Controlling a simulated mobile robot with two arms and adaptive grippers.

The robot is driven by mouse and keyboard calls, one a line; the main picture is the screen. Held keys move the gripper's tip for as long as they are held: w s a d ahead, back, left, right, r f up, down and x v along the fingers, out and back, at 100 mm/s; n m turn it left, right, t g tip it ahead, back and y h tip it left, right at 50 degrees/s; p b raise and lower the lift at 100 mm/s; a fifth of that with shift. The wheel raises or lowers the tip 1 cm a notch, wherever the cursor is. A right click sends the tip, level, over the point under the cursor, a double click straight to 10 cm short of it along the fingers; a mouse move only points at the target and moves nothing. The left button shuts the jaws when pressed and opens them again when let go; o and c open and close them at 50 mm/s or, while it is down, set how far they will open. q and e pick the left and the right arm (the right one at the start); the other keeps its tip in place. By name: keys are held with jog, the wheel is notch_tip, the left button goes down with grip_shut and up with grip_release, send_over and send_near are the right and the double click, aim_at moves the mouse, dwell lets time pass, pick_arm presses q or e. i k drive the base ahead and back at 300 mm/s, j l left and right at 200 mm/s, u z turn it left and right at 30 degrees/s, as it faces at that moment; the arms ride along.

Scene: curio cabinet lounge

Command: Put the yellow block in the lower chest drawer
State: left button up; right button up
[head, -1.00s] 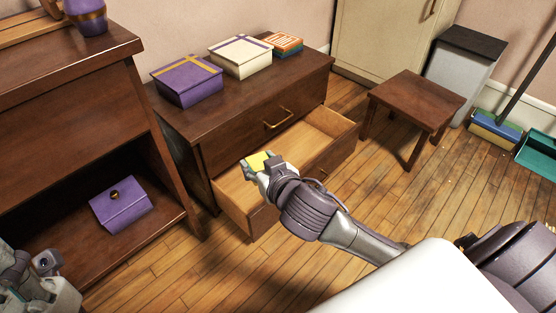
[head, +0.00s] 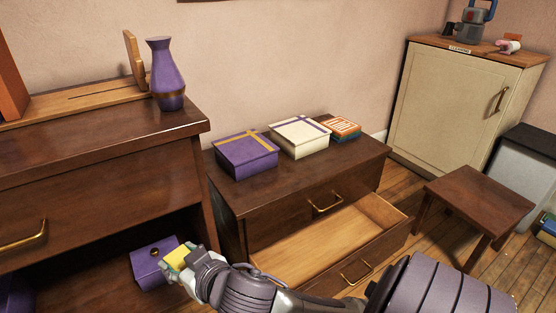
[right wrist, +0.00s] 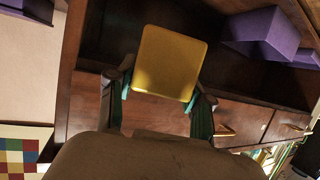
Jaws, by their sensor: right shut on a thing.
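My right gripper (head: 186,262) is shut on the yellow block (head: 177,258), low in the head view, left of the open drawer and in front of a purple case (head: 150,272). In the right wrist view, the yellow block (right wrist: 168,62) sits between the two fingers. The chest's lower drawer (head: 300,250) is pulled out. The visible part of its pale wooden inside is empty. Its front has a brass handle (head: 357,273); my right arm hides its lower left part. The upper drawer (head: 290,212) is shut. My left gripper is out of view.
A purple box (head: 245,157), a cream box (head: 299,137) and small books (head: 341,128) lie on the chest. A dark cabinet (head: 100,140) with a purple vase (head: 166,75) stands at left. A stool (head: 478,197) stands right of the drawer.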

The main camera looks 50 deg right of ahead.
aim_at(314, 261)
jog(key=l+u, duration=0.2)
jog(key=l, duration=0.2)
jog(key=k+l+u, duration=0.15)
jog(key=l, duration=0.25)
jog(key=k+l+u, duration=0.2)
jog(key=l, duration=0.2)
jog(key=l+u, duration=0.15)
jog(key=l, duration=0.25)
jog(key=k+l+u, duration=0.2)
jog(key=l, duration=0.15)
jog(key=k+l+u, duration=0.15)
jog(key=l, duration=0.2)
jog(key=k+l, duration=0.35)
jog(key=l, duration=0.3)
jog(key=k+l, duration=0.2)
jog(key=l+u, duration=0.05)
jog(key=l, duration=0.05)
